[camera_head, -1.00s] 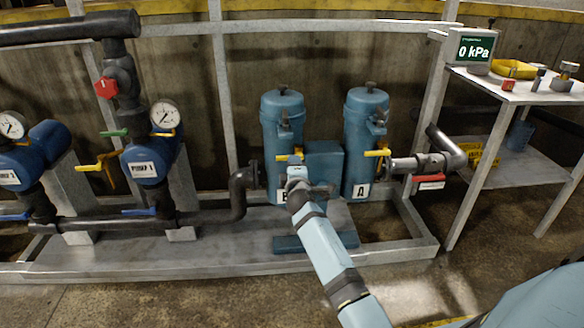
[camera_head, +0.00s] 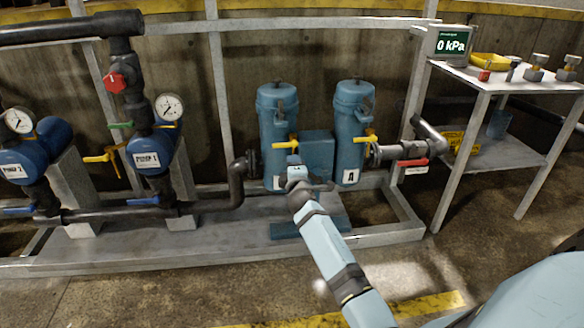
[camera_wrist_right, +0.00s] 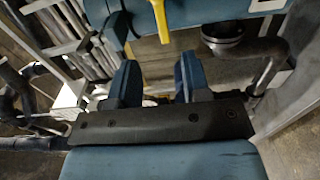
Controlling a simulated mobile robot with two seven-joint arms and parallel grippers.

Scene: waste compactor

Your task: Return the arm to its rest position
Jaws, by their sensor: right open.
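My right arm reaches in from the bottom of the head view. Its gripper (camera_head: 294,161) is in front of the blue filter canister B (camera_head: 272,105), just below that canister's yellow valve handle (camera_head: 285,143). In the right wrist view the gripper (camera_wrist_right: 157,75) has its two dark blue fingers apart with nothing held between them. A yellow handle (camera_wrist_right: 162,18) shows beyond the fingertips, apart from them. My left gripper is not in view.
Canister A (camera_head: 349,120) stands right of B, with another yellow handle (camera_head: 365,136) and a red-handled valve (camera_head: 413,162). Blue pumps (camera_head: 150,155) are at left. A metal table (camera_head: 515,78) with a 0 kPa display (camera_head: 451,43) is at right. The floor in front is open.

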